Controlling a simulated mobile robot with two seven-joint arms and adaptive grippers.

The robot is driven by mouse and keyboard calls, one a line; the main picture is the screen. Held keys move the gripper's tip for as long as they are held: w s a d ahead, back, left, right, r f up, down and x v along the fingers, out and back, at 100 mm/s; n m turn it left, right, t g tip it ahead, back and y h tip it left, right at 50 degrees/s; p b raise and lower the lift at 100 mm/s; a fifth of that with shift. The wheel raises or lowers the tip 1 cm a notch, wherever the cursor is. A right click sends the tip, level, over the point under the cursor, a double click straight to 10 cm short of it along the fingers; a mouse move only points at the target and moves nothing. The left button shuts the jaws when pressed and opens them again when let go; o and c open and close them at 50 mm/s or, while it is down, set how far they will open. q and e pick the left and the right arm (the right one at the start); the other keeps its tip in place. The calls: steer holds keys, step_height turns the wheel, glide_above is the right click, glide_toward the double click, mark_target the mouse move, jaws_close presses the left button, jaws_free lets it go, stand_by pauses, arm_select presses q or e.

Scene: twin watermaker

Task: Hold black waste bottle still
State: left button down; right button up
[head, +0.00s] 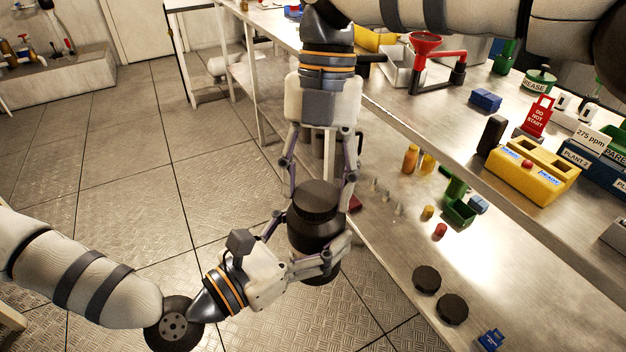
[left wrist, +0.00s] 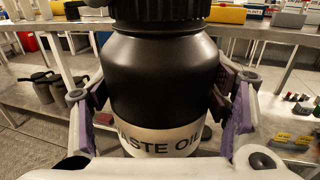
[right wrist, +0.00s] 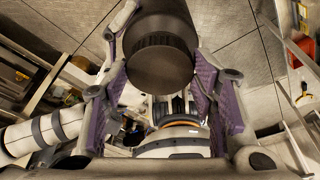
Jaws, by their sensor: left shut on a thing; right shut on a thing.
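The black waste bottle (head: 316,232) hangs upright in the air over the floor, beside the bench. Its white label reading "WASTE OIL" shows in the left wrist view (left wrist: 160,142). My left gripper (head: 318,262) is shut around the bottle's body from the lower left, with a purple pad on each side. My right gripper (head: 318,195) comes down from above and is shut on the bottle's ribbed black cap (head: 316,195). The cap also sits between the right fingers in the right wrist view (right wrist: 160,66). The cap is on the bottle's top.
The steel bench (head: 415,128) runs along the right, with a lower shelf (head: 385,245). The shelf carries black round lids (head: 452,308), small bottles (head: 410,158) and a green container (head: 459,212). A red funnel (head: 425,42) and yellow block (head: 530,172) stand on top. The floor at left is open.

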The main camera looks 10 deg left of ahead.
steer(key=m, duration=0.2)
steer(key=m+y, duration=0.1)
steer(key=m, duration=0.4)
steer(key=shift+s+d+r+t+y, duration=0.1)
steer(key=shift+d+t+y, duration=0.2)
steer(key=shift+t+y, duration=0.1)
steer(key=m, duration=0.3)
steer(key=m+t+y, duration=0.1)
steer(key=m, duration=0.3)
steer(key=shift+s+d+t, duration=0.1)
steer(key=shift+s+t, duration=0.1)
steer(key=shift+t, duration=0.1)
steer(key=m, duration=0.3)
steer(key=shift+s+t, duration=0.1)
steer(key=shift+t, duration=0.3)
steer(key=o, duration=0.7)
steer(key=shift+c, duration=0.2)
steer(key=shift+r, duration=2.2)
steer(key=shift+c, duration=0.4)
